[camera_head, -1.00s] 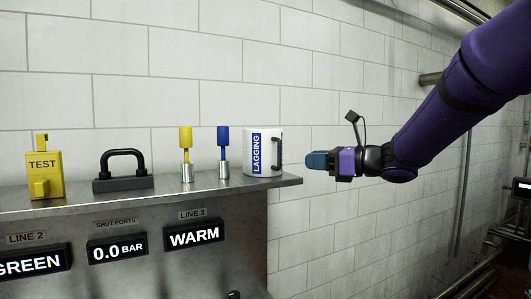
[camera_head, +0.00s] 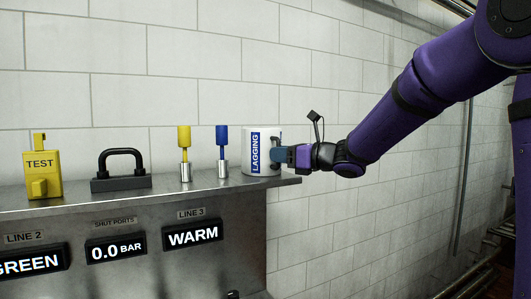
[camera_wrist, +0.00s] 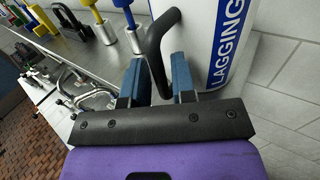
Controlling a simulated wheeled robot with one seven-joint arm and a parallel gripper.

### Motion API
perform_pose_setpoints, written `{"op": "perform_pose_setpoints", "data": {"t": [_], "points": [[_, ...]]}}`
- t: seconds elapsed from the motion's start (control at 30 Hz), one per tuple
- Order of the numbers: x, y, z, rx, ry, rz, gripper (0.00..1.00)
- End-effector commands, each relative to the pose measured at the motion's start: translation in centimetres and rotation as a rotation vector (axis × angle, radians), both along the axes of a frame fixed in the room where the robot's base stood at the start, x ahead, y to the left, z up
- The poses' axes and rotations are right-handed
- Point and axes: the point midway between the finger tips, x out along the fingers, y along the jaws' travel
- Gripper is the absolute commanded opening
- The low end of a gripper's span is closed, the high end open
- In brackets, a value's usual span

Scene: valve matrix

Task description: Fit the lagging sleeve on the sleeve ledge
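The lagging sleeve (camera_head: 260,150) is a white cylinder with a blue LAGGING label and a dark handle on its right side. It stands upright at the right end of the steel ledge (camera_head: 235,183). My gripper (camera_head: 283,156) is at the sleeve's handle side. In the wrist view the sleeve (camera_wrist: 205,35) is at the upper right, and its black handle (camera_wrist: 155,50) runs down between the two blue fingers of my gripper (camera_wrist: 158,80). The fingers are apart, with a gap visible beside the handle.
On the same ledge, left of the sleeve, stand a blue-topped tool (camera_head: 222,145), a yellow-topped tool (camera_head: 184,145), a black handled block (camera_head: 121,170) and a yellow TEST block (camera_head: 42,172). A tiled wall (camera_head: 330,90) is behind. Right of the ledge end is open space.

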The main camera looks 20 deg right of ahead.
Motion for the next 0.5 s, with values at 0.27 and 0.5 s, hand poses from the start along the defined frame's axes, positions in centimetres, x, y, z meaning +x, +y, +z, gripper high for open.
{"op": "perform_pose_setpoints", "data": {"t": [0.27,0.5], "points": [[0.58,0.61,-0.01,0.001,0.001,0.0,0.25],[0.56,0.59,0.0,0.0,0.0,0.0,0.0]]}}
